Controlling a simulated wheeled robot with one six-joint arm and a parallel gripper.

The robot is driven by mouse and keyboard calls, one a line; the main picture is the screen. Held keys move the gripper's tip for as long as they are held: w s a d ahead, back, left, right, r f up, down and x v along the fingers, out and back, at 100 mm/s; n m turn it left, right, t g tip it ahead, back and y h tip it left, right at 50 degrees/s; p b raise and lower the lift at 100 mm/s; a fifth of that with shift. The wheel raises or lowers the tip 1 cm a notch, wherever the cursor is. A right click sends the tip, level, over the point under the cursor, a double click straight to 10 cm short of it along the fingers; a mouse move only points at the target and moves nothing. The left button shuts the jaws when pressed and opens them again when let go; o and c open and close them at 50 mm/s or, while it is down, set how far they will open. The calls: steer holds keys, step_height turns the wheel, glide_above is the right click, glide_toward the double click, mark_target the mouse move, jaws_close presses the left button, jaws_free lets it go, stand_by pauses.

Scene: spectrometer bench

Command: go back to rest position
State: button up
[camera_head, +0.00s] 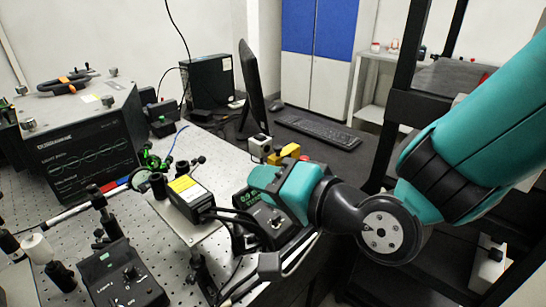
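My arm comes in from the right edge with teal and black links, bends at a round joint, and reaches left to a teal wrist over the near edge of the bench. My gripper (266,264) seems to be the dark and grey parts below the wrist. Its fingers blend with the dark instruments and cables around them, so I cannot tell whether it is open or shut. I see no object clearly held.
A monitor (252,85) and keyboard (318,131) stand behind. A dark shelf frame is at right.

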steer(key=shift+d, duration=0.1)
steer(key=s+d+r+n+g+h, duration=0.1)
steer(key=s+d+n+g+h, duration=0.6)
steer(key=s+d, duration=0.5)
steer(key=d+n+g, duration=0.2)
steer(key=d, duration=0.2)
steer(key=shift+s+d+r+n+g+h, duration=0.15)
steer(key=shift+s+d+n+g+h, duration=0.05)
steer(key=shift+d+n+g+h, duration=0.1)
